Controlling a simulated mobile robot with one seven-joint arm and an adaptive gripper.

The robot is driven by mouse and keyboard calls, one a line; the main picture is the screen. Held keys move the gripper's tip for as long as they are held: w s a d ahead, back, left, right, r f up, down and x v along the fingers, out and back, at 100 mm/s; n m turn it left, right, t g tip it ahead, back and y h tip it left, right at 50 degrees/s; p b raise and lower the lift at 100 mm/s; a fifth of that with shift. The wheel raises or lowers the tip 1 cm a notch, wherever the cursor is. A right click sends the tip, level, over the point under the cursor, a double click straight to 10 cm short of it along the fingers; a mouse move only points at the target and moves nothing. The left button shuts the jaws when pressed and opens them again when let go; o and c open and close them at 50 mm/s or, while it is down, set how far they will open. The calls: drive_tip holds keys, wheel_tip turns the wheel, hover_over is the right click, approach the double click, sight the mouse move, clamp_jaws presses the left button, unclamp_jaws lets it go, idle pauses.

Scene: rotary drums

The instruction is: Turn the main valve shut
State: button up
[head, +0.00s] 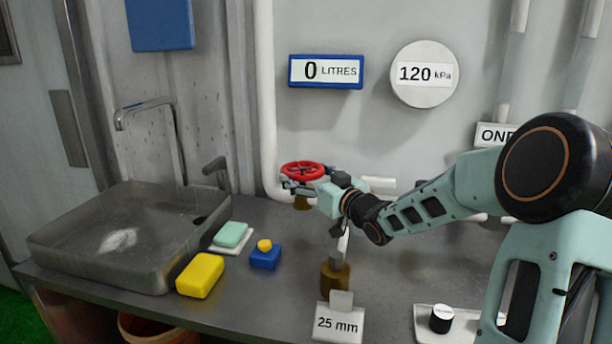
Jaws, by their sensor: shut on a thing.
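The main valve shows as a red spoked handwheel (303,170) on a brass body (302,202), at the foot of the white vertical pipe (266,100). My gripper (292,185) reaches in from the right and is shut on the near side of the red wheel. The fingers partly cover the wheel's near rim and the valve body below it. A round gauge (425,74) on the wall reads 120 kPa. A blue-framed counter (326,72) reads 0 litres.
A metal sink (95,255) with a tap fills the counter's left. A yellow sponge (200,275), green soap (230,234) and a blue block with a yellow knob (265,255) lie beside it. A brass fitting (335,278) stands behind a "25 mm" sign (338,323). A black-and-white knob (442,319) is front right.

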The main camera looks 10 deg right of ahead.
sight(303, 170)
drive_tip(key=shift+a+f+m+h+b, duration=0.15)
drive_tip(key=shift+m+h+b, duration=0.2)
drive_tip(key=shift+b, duration=0.5)
drive_tip(key=m+h+b, duration=0.1)
drive_tip(key=h+b, duration=0.1)
drive_tip(key=b, duration=0.1)
drive_tip(key=shift+f+t, duration=0.15)
drive_tip(key=shift+t, duration=0.25)
drive_tip(key=m+h+b, duration=0.1)
drive_tip(key=b, duration=0.2)
drive_tip(key=m+h+b, duration=0.1)
drive_tip(key=h+b, duration=0.1)
drive_tip(key=b, duration=0.2)
drive_tip(key=shift+a+t, duration=0.3)
drive_tip(key=m+h+b, duration=0.1)
drive_tip(key=h+b, duration=0.1)
drive_tip(key=b, duration=0.1)
drive_tip(key=shift+r+m+h, duration=0.25)
drive_tip(key=shift+m, duration=0.1)
drive_tip(key=shift+m+h, duration=0.4)
drive_tip(key=shift+h, duration=0.3)
drive_tip(key=o, duration=1.2)
drive_tip(key=shift+c, duration=0.2)
drive_tip(key=shift+r, duration=0.1)
wheel_tip(303, 170, up, 10)
drive_tip(key=shift+f, duration=0.1)
drive_tip(key=shift+s, duration=0.1)
